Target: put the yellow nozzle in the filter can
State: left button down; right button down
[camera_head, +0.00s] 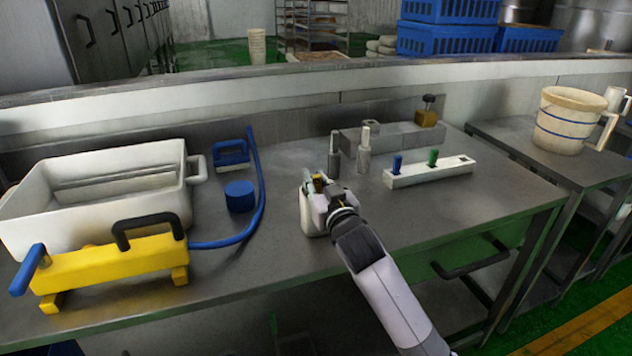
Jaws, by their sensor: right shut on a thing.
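My right gripper (318,186) is over the middle of the steel table and shut on the yellow nozzle (319,181), of which a small yellow part shows between the fingers. Directly below and beside the gripper stands a white can (309,218), which looks like the filter can. My gripper and wrist hide much of it, including most of its top. I cannot tell whether the nozzle is inside the can's opening or just above it. My left gripper is not in view.
A white rack (432,173) holds a blue nozzle (397,163) and a green nozzle (433,157). At left are a white tub (95,205), a yellow frame (105,268) and a blue hose (262,190). The table's front right is clear.

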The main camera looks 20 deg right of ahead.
jog(key=shift+s+f, duration=0.1)
jog(key=shift+f, duration=0.55)
jog(key=c, duration=1.5)
grip_release()
jog(key=shift+s+a+f, duration=0.1)
jog(key=shift+f, duration=0.1)
jog(key=shift+r, duration=0.35)
jog(key=shift+s+d+r+p, duration=0.15)
jog(key=shift+s+p, duration=0.45)
jog(key=shift+s, duration=1.35)
jog(key=shift+s+d+r+p, duration=0.15)
jog(key=shift+s+p, duration=0.5)
jog(key=shift+s, duration=1.25)
jog(key=shift+s+r+p, duration=0.25)
jog(key=shift+s+p, duration=0.35)
jog(key=shift+s, duration=1.35)
